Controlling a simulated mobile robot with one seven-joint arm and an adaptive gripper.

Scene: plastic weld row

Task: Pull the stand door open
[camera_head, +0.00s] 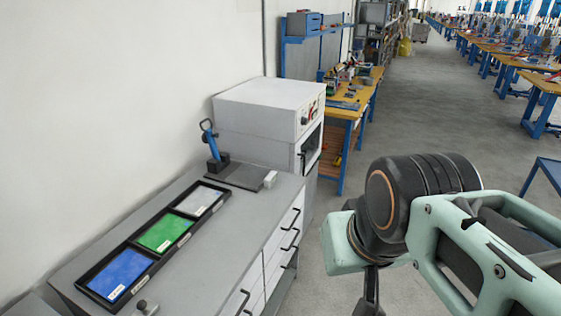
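A white box-shaped machine (268,110) stands against the wall at the end of a grey counter. Its right-hand face has a control panel at the top and a dark window below, with a dark vertical handle (303,162) at the near edge. A narrow part of its lower stand (311,190) shows below; I cannot clearly make out the stand door or whether it is shut. My gripper (369,300) points down at the bottom edge, right of the counter and apart from the machine. Its fingertips are cut off by the frame, so its opening is hidden.
The grey counter (215,245) has drawers with black handles (290,218) facing the aisle. A workbench (350,105) stands beyond. The grey floor (430,110) is open.

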